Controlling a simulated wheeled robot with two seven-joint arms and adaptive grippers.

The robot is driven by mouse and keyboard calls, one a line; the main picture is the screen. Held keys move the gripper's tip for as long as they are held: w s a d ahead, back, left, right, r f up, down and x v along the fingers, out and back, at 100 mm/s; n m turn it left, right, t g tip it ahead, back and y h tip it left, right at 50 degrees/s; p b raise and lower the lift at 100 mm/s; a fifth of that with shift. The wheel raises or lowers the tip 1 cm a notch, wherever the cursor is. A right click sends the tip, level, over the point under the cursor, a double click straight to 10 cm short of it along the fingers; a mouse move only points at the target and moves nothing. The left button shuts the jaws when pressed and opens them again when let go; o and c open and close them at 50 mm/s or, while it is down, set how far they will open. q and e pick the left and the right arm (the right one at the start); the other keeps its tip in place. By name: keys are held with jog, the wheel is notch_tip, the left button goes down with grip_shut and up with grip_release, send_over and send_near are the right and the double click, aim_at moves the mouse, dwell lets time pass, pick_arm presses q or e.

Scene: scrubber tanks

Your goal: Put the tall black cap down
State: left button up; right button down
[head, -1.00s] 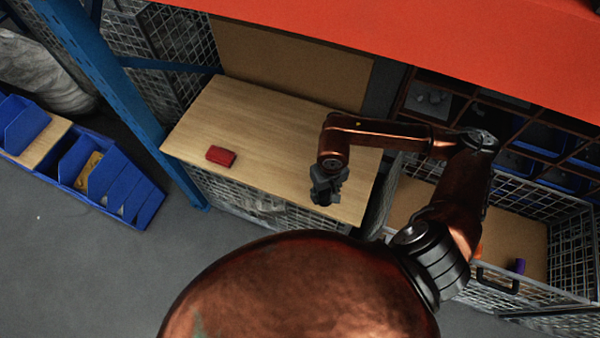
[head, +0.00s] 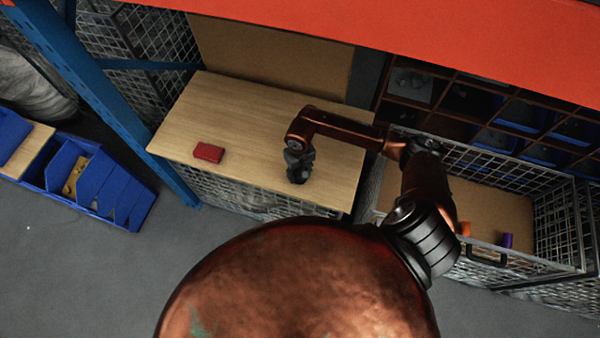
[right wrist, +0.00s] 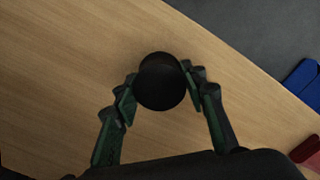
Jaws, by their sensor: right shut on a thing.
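The tall black cap (right wrist: 160,82) shows in the right wrist view as a dark round shape between the two fingers. My right gripper (right wrist: 157,88) is shut on it, with a finger pad against each side. In the head view my right gripper (head: 298,175) is over the right front part of the wooden tabletop (head: 240,115), and the cap cannot be made out against the dark fingers. I cannot tell whether the cap touches the wood. My left gripper is not in view.
A red box (head: 208,152) lies on the tabletop to the left, and its edge shows in the right wrist view (right wrist: 308,152). A wire basket (head: 550,235) to the right holds an orange thing (head: 464,229) and a purple thing (head: 507,240). Blue bins (head: 105,185) stand at the left.

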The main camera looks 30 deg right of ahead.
jog(key=shift+f, duration=0.2)
jog(key=c, duration=1.7)
grip_release()
jog(key=shift+b, duration=0.3)
jog(key=o, duration=0.5)
jog(key=shift+w+r+p, duration=0.1)
jog(key=shift+r+p, duration=0.25)
jog(key=shift+r, duration=0.1)
notch_tip(320, 180, up, 12)
jog(key=shift+f+b, duration=0.2)
jog(key=shift+b, duration=0.3)
